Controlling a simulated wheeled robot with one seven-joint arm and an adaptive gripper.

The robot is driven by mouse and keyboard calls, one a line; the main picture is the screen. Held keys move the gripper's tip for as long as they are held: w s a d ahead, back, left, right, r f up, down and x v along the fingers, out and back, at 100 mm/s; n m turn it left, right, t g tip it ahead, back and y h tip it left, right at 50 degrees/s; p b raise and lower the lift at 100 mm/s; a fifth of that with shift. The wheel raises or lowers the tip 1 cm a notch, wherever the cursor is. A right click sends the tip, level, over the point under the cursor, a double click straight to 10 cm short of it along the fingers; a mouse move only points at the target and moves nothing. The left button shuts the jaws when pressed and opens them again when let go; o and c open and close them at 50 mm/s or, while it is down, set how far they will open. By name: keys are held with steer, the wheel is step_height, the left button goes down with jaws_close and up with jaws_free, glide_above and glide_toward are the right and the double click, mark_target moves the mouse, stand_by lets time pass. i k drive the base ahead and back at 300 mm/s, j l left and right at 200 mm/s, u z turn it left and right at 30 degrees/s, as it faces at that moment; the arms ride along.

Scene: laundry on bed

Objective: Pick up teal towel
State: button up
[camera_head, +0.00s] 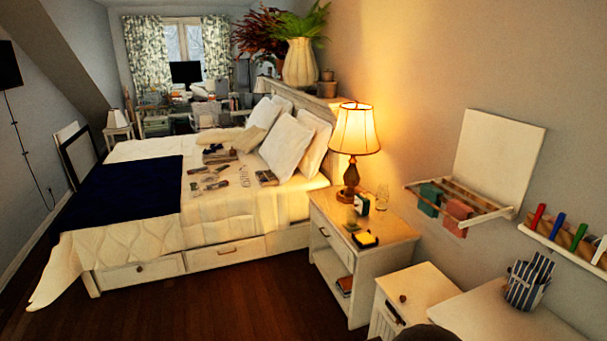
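A teal towel (429,197) hangs folded over the bars of a wooden drying rack (466,192) fixed to the right wall. A pink towel (457,215) hangs beside it, to its right and nearer. The teal towel's far side is hidden. My gripper is not in view. A dark rounded shape at the bottom edge is too cut off to identify.
Below the rack stand a nightstand (345,282) with a lit lamp (355,135), a small white cabinet (420,290) and a white surface (530,325) with a striped pot (524,291). A bed (240,215) fills the left. Wooden floor (220,315) is clear in front.

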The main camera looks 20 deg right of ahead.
mark_target(429, 192)
steer(key=i+z, duration=0.15)
steer(key=i, duration=0.8)
steer(key=i+j+z, duration=0.15)
steer(key=i, duration=0.75)
steer(key=i+l+z, duration=0.1)
steer(key=i+z, duration=0.15)
steer(key=z, duration=0.15)
steer(key=i+z, duration=0.3)
steer(key=z, duration=0.15)
steer(key=i+z, duration=0.4)
steer(key=i+j+z, duration=0.15)
steer(key=z, duration=0.3)
steer(key=i+j+z, duration=0.15)
steer(key=i+z, duration=0.25)
steer(key=k, duration=0.05)
